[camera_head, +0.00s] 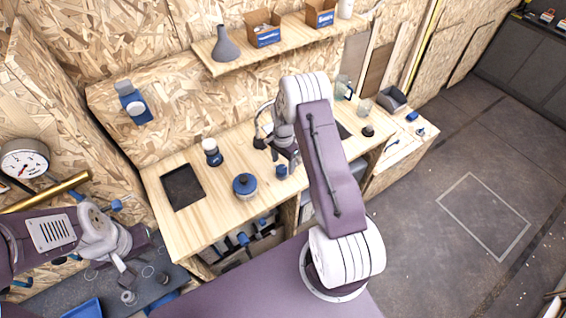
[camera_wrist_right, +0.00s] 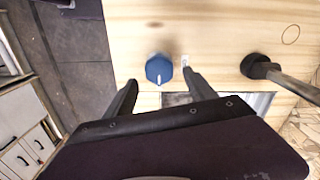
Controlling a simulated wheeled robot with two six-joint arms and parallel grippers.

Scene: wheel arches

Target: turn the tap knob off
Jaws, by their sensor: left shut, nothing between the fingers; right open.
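The blue tap knob (camera_head: 281,171) stands near the front edge of the wooden counter (camera_head: 222,215). In the right wrist view the blue knob (camera_wrist_right: 159,69) shows from above, with a white mark on its lower side. My right gripper (camera_wrist_right: 160,79) is open, with one finger on each side of the knob in the picture; I cannot tell whether they touch it. In the head view my right gripper (camera_head: 290,160) is just above and beside the knob, partly hidden by my wrist. The tap's dark base (camera_wrist_right: 255,67) is to the right. My left gripper (camera_head: 124,281) is shut and empty at lower left.
A blue pot (camera_head: 245,187), a blue jar (camera_head: 211,152) and a dark recessed panel (camera_head: 182,187) are on the counter left of the knob. A gauge (camera_head: 24,160) and brass pipe (camera_head: 50,190) are near my left arm.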

